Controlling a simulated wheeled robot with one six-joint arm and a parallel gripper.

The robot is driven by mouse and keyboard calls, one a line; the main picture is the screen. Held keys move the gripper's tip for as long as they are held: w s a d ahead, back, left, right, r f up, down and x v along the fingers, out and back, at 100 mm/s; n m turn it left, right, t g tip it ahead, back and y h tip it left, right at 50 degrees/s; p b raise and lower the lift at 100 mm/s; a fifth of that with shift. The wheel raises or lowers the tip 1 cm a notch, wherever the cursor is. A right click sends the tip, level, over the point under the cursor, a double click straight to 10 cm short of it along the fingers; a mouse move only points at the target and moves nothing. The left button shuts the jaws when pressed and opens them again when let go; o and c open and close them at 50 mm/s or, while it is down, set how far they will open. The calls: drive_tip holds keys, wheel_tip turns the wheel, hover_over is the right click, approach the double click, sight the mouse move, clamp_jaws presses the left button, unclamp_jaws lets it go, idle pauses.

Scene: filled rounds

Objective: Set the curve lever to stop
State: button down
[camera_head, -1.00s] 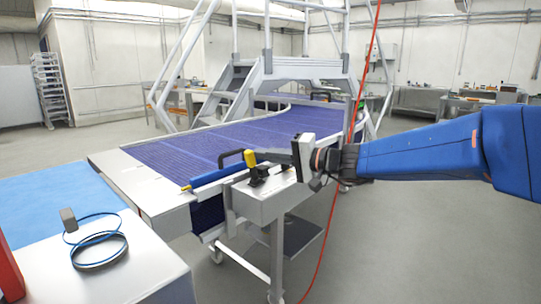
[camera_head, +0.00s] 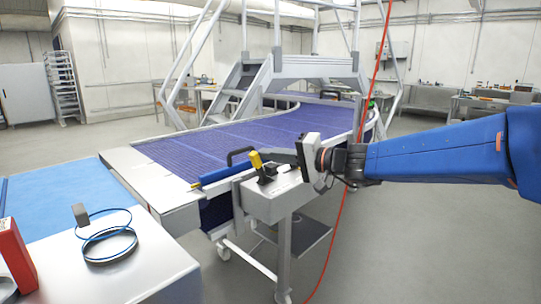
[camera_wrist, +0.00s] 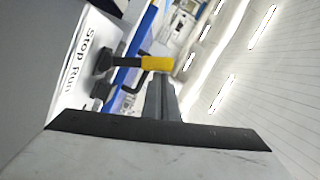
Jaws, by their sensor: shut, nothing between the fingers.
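The curve lever has a yellow grip (camera_head: 256,161) on a black stem and stands on a metal control box (camera_head: 262,206) beside the curved conveyor. In the head view its grip leans a little left. In the wrist view the yellow grip (camera_wrist: 157,63) sticks out sideways from its black pivot. A white label (camera_wrist: 76,62) beside it reads "Stop" and "Run"; I cannot tell which word the lever points to. My gripper (camera_head: 277,158) is shut and empty, just right of the grip. In the wrist view its fingertips (camera_wrist: 163,80) are close to the grip; contact is unclear.
The purple curved conveyor (camera_head: 220,144) lies behind the box, with a grey stair platform (camera_head: 305,66) over it. A red cable (camera_head: 352,170) hangs near my arm. A steel table with blue bands (camera_head: 108,248) stands at front left. Floor at right is clear.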

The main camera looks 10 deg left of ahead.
drive_tip(key=s+d+r, duration=0.1)
drive_tip(key=d+r, duration=0.1)
drive_tip(key=d, duration=0.9)
drive_tip(key=shift+s+r, duration=0.15)
drive_tip(key=shift+r, duration=0.15)
drive_tip(key=shift+d, duration=0.15)
drive_tip(key=s+d+f+n+g+h, duration=0.1)
drive_tip(key=s+d+f+g+h, duration=0.15)
drive_tip(key=s+f, duration=0.6)
drive_tip(key=s+d+f+h, duration=0.6)
drive_tip(key=s+d+f, duration=0.2)
drive_tip(key=s+d, duration=0.3)
drive_tip(key=s+d+f+h, duration=0.7)
drive_tip(key=s+d+f, duration=0.2)
drive_tip(key=s+d, duration=0.2)
drive_tip(key=shift+d+f, duration=0.15)
drive_tip(key=shift+d, duration=0.55)
drive_tip(key=shift+s, duration=0.1)
